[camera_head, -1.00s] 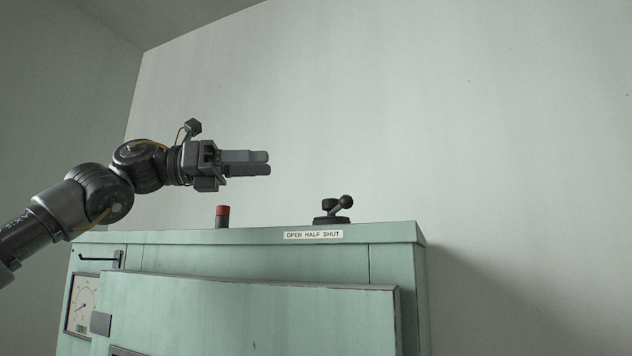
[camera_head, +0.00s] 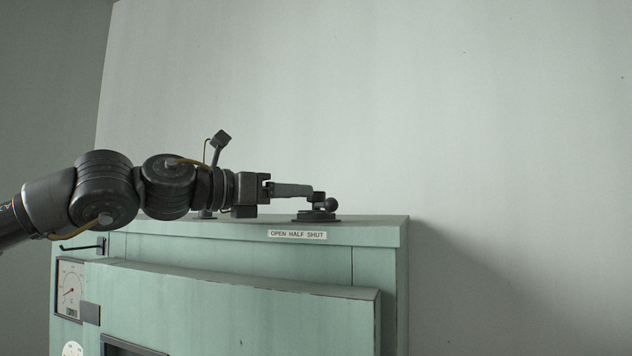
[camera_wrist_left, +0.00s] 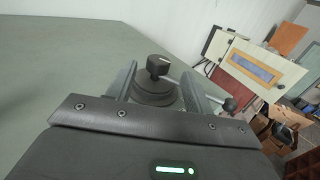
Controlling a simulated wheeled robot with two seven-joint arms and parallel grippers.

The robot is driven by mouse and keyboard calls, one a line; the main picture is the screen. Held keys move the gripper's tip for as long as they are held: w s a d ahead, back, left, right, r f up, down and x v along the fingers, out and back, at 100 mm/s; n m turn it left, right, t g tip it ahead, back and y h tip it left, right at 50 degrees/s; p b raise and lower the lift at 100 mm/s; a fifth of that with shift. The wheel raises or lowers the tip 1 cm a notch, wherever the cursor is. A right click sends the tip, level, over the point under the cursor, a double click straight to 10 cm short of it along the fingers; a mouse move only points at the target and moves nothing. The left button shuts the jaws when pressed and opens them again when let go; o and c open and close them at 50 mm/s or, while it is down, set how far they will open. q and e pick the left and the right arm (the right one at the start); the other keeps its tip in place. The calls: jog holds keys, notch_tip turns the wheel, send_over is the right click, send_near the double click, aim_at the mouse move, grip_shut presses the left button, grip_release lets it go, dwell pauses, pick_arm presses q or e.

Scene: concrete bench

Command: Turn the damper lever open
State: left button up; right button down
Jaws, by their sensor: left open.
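The damper lever (camera_head: 331,204) is dark, with a round hub on a low base and a ball knob. It stands on top of the green cabinet (camera_head: 330,260), with its ball toward the right in the head view. My left gripper (camera_head: 312,191) is open, level with the lever at its left side. In the left wrist view the hub (camera_wrist_left: 154,92) lies between the two open fingers. The ball knob (camera_wrist_left: 230,104) shows outside the right finger, which hides part of the lever arm. Contact cannot be told. My right gripper is out of view.
An "OPEN HALF SHUT" label (camera_head: 297,234) is on the cabinet's front edge below the lever. A gauge (camera_head: 71,287) and a hook (camera_head: 82,246) are on the left of the front. The cabinet top right of the lever is clear. Shelving and boxes (camera_wrist_left: 272,130) show far off.

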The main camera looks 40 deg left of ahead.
aim_at(316, 193)
pick_arm(q)
jog(key=p+x, duration=0.2)
jog(key=x, duration=0.3)
jog(key=shift+a, duration=0.2)
jog(key=shift+w+d+p, duration=0.25)
jog(key=shift+w+p, duration=0.1)
jog(key=shift+w, duration=0.15)
grip_shut()
